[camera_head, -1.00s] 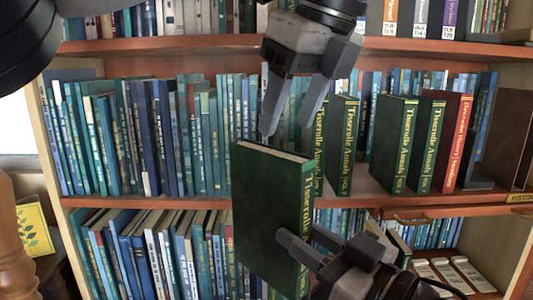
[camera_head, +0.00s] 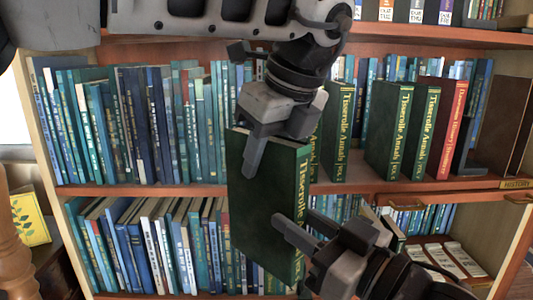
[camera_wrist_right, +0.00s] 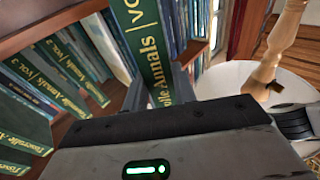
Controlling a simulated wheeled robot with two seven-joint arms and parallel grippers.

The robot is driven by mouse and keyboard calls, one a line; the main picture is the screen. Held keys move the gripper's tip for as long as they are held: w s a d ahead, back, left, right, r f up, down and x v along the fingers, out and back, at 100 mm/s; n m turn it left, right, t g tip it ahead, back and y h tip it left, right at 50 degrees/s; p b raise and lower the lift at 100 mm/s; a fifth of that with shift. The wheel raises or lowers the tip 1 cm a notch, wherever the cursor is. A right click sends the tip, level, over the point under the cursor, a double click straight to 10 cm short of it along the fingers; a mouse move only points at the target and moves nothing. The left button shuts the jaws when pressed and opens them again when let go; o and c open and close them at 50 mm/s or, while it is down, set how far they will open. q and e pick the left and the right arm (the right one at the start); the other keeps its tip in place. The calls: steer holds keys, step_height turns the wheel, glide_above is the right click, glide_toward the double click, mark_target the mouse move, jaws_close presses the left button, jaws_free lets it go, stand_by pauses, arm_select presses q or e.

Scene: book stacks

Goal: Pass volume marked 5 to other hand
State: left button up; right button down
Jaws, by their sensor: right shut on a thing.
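A thick dark green book (camera_head: 262,220) with gold spine lettering hangs upright in front of the shelves. Its spine also shows in the right wrist view (camera_wrist_right: 148,45), where the volume number is cut off. My right gripper (camera_head: 298,225) is shut on its lower spine side, one finger across the front cover. My left gripper (camera_head: 258,150) comes down from above at the book's top edge. One of its fingers lies in front of the cover; the other is hidden behind the book. It appears open around the top edge, and I cannot tell if it touches.
Similar green volumes (camera_head: 388,130) and a red one (camera_head: 447,128) stand on the middle shelf (camera_head: 150,190), right of the book. Rows of blue and teal books (camera_head: 130,125) fill the left. A yellow leaf-patterned thing (camera_head: 28,218) is at far left.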

mark_target(304, 153)
arm_select(q)
jaws_close()
arm_select(e)
steer(key=shift+r, duration=0.15)
arm_select(q)
steer(key=shift+r, duration=0.1)
arm_select(e)
steer(key=c, duration=1)
jaws_free()
steer(key=shift+c, duration=0.2)
